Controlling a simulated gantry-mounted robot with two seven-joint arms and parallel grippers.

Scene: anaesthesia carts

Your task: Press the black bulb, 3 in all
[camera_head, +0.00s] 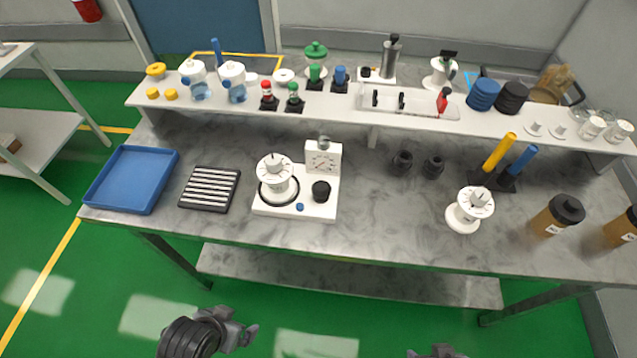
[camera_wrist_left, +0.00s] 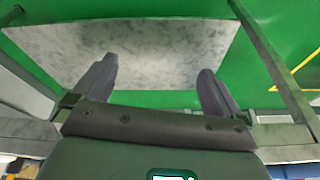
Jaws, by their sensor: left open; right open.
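The black bulb (camera_head: 321,191) sits on the right part of a white base (camera_head: 300,211) on the grey bench, beside a white dial canister (camera_head: 277,176) and below a square gauge (camera_head: 323,160). Nothing touches the bulb. My right gripper (camera_head: 435,352) just shows at the bottom edge of the head view, well in front of the bench; its fingers are mostly cut off. My left gripper (camera_wrist_left: 157,80) is open and empty in the left wrist view, with the lower shelf beyond its fingers. Parts of my left arm show at the lower left of the head view.
A blue tray (camera_head: 131,180) and a dark slatted pad (camera_head: 209,188) lie left of the base. Two small black knobs (camera_head: 402,162), a second dial canister (camera_head: 470,209) and amber bottles (camera_head: 557,216) stand to the right. A crowded raised shelf (camera_head: 340,110) runs behind. Bench between base and second canister is clear.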

